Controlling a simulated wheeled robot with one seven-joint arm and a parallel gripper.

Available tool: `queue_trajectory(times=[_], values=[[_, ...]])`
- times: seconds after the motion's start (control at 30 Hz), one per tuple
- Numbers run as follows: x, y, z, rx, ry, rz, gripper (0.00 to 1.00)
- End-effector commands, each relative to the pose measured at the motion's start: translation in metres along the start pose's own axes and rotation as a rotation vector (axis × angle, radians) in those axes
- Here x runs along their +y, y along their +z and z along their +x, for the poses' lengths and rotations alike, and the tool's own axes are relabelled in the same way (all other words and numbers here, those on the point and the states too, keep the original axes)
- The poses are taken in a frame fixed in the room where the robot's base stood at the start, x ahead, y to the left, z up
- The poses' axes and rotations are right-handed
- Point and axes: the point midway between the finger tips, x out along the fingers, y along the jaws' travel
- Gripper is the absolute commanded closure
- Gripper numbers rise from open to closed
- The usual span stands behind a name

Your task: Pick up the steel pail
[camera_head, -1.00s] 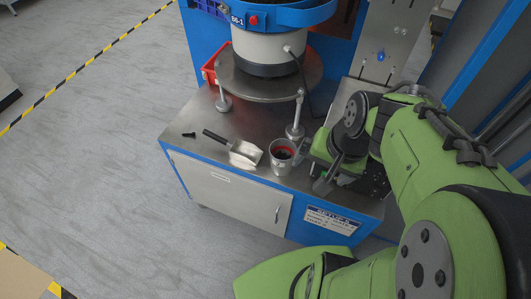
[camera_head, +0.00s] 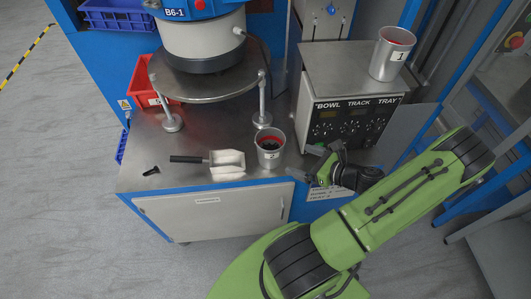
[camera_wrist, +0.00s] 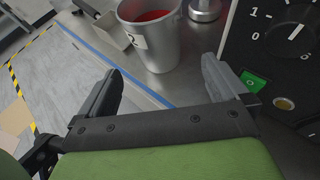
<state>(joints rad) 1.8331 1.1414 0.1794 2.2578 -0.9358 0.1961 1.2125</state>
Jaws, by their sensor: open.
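A second steel pail (camera_head: 391,56), labelled 1, stands on top of the control box. My gripper (camera_head: 307,163) is just right of the bench pail, low by the bench's front edge. In the wrist view my gripper (camera_wrist: 160,78) has its fingers wide apart and empty. The bench pail stands ahead of the gap between them, apart from both.
A metal scoop (camera_head: 226,164) with a dark handle and a small black item (camera_head: 151,171) lie left of the bench pail. A bowl feeder (camera_head: 205,45) on a round steel platform (camera_head: 208,85) stands behind it. The control box (camera_head: 345,80) rises close on the right.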

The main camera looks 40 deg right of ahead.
Motion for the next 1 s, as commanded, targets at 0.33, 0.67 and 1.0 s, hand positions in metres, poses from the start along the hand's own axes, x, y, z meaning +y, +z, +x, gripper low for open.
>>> queue_trajectory(times=[0.33,0.67,1.0], values=[[0.002,-0.002,0.067,0.001,0.004,-0.002,0.00],[0.004,-0.001,0.117,0.003,0.004,-0.003,0.00],[0.004,0.000,0.117,0.003,0.003,-0.003,0.21]])
